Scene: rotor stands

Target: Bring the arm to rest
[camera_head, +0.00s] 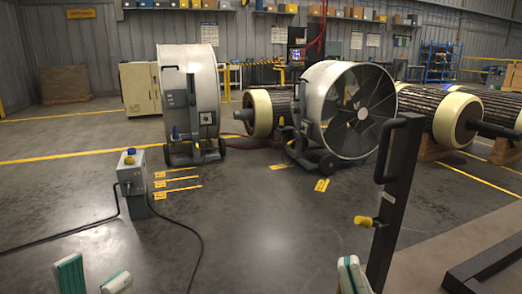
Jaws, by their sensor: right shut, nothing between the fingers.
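My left gripper (94,278) is at the bottom left edge, with two pale fingers with green edges standing apart and nothing between them. My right gripper (352,275) is at the bottom edge, right of the middle, with its fingers together and nothing held. It appears close beside the foot of a dark upright post (388,215) in the picture; I cannot tell whether they touch. Most of both arms is out of view.
The post carries a handle and a yellow knob (364,221). A grey control box (132,182) with cables stands left. Two wheeled drum fans (190,100) (346,110) and large rotors (455,117) on wooden stands are behind. The middle floor (260,230) is clear.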

